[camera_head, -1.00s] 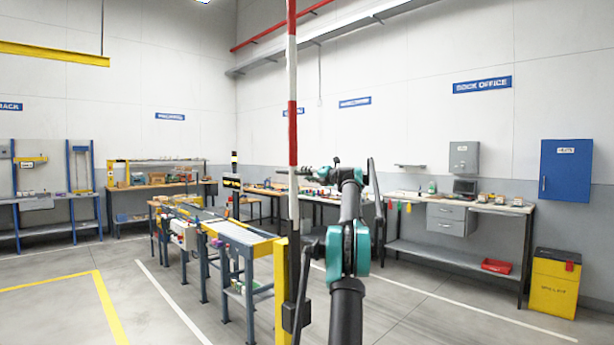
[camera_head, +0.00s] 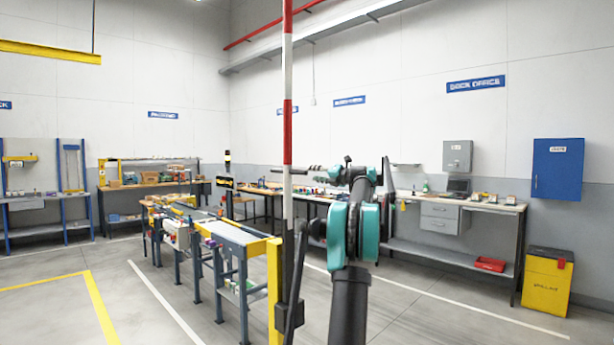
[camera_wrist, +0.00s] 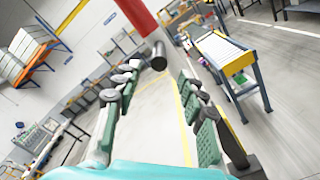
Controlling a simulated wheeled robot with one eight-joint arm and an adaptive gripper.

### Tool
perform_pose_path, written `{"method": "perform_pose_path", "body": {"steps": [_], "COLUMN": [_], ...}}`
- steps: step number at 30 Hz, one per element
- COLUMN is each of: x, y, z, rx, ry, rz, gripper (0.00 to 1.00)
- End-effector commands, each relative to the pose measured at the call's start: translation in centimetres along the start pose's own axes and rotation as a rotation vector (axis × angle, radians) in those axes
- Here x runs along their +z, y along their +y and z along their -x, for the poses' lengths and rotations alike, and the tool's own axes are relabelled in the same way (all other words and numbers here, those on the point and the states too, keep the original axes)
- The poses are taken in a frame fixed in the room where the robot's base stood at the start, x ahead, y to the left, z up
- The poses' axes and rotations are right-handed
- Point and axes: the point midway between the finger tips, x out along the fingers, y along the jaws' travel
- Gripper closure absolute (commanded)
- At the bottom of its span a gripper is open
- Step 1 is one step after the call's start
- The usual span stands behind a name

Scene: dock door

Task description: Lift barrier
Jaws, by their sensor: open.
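The barrier boom (camera_head: 287,120) is a red and white striped pole. It stands upright in the head view and runs out of the top of the picture. Its lower part is dark, beside a yellow post (camera_head: 274,290). My gripper (camera_head: 312,170) is at the boom's right in the head view, pointing left. In the wrist view my gripper (camera_wrist: 158,76) is open, with its two fingers spread and nothing held. A red and white bar (camera_wrist: 137,15) with a dark round end shows just beyond the fingertips there. I cannot tell whether they touch.
A conveyor table (camera_head: 232,232) stands left of the boom. A long workbench (camera_head: 460,200) runs along the back wall, with a yellow bin (camera_head: 548,283) at its right end. Floor at the front left and front right is clear.

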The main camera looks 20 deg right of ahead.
Motion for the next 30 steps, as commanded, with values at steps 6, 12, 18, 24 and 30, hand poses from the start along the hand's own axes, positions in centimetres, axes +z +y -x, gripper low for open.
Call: {"method": "perform_pose_path", "body": {"steps": [6, 12, 18, 24, 30], "x": [-0.1, -0.1, -0.1, -0.1, -4.1], "y": [0.1, 0.1, 0.1, 0.1, 0.9], "z": [2.6, 3.2, 3.1, 3.1, 1.9], "rx": [-0.001, -0.001, -0.001, -0.001, -0.013], "ry": [0.000, 0.000, 0.000, 0.000, 0.068], "rz": [0.000, 0.000, 0.000, 0.000, 0.131], "gripper": [0.59, 0.59, 0.59, 0.59, 0.59]}}
